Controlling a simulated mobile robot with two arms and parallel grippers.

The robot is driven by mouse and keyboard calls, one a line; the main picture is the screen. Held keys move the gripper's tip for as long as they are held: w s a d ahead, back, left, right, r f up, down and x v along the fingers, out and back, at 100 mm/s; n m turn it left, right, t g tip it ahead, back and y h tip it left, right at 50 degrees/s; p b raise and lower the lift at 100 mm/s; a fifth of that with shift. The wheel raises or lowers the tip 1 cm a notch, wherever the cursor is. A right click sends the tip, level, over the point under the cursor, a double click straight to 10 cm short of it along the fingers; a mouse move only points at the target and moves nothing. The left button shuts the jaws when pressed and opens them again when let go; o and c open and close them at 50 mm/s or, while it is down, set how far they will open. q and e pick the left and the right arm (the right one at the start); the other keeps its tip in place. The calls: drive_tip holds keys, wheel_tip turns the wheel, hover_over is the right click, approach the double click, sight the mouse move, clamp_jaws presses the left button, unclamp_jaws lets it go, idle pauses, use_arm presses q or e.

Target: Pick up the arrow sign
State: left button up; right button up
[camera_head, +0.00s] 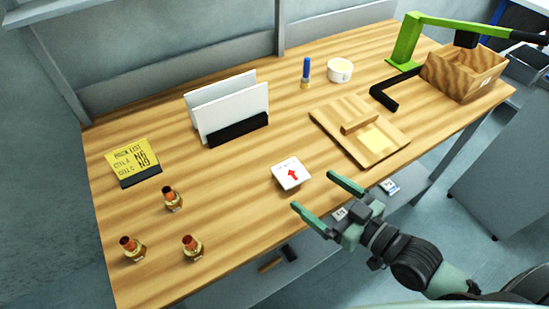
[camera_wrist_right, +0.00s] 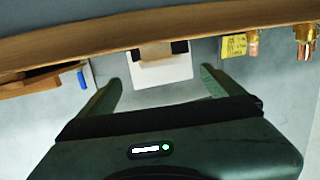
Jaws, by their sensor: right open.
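The arrow sign (camera_head: 291,173) is a small white square with a red arrow. It rests on the wooden table near the front edge, at the middle of the head view. My right gripper (camera_head: 314,192) is open and empty, just in front and to the right of the sign, with its fingers pointing towards it and apart from it. The right wrist view also shows the open fingers (camera_wrist_right: 162,78); between them is a tan piece (camera_wrist_right: 165,49), and I cannot tell whether it is the sign. My left gripper is not in view.
A white-panelled stand (camera_head: 235,112) is behind the sign. A wooden board (camera_head: 335,116) lies to the right. Three brass fittings (camera_head: 192,248) and a yellow sign (camera_head: 133,160) are on the left. A blue marker (camera_head: 306,70), white bowl (camera_head: 340,70) and wooden box (camera_head: 466,70) stand further back.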

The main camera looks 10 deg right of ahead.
sight(293, 175)
drive_tip(key=shift+x, duration=1)
drive_tip(key=shift+w+a, duration=0.2)
drive_tip(key=shift+w, duration=0.05)
drive_tip(key=shift+w+p, duration=0.2)
drive_tip(key=shift+p, duration=0.1)
drive_tip(key=p+x, duration=0.1)
drive_tip(key=x, duration=0.3)
drive_tip(key=shift+w+a, duration=0.1)
drive_tip(key=shift+w, duration=0.15)
drive_tip(key=shift+w+a+f, duration=0.1)
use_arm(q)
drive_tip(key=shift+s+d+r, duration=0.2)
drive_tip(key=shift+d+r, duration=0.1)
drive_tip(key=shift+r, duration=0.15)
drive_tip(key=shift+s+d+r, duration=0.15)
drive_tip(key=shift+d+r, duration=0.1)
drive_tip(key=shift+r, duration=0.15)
use_arm(e)
drive_tip(key=c, duration=1.6)
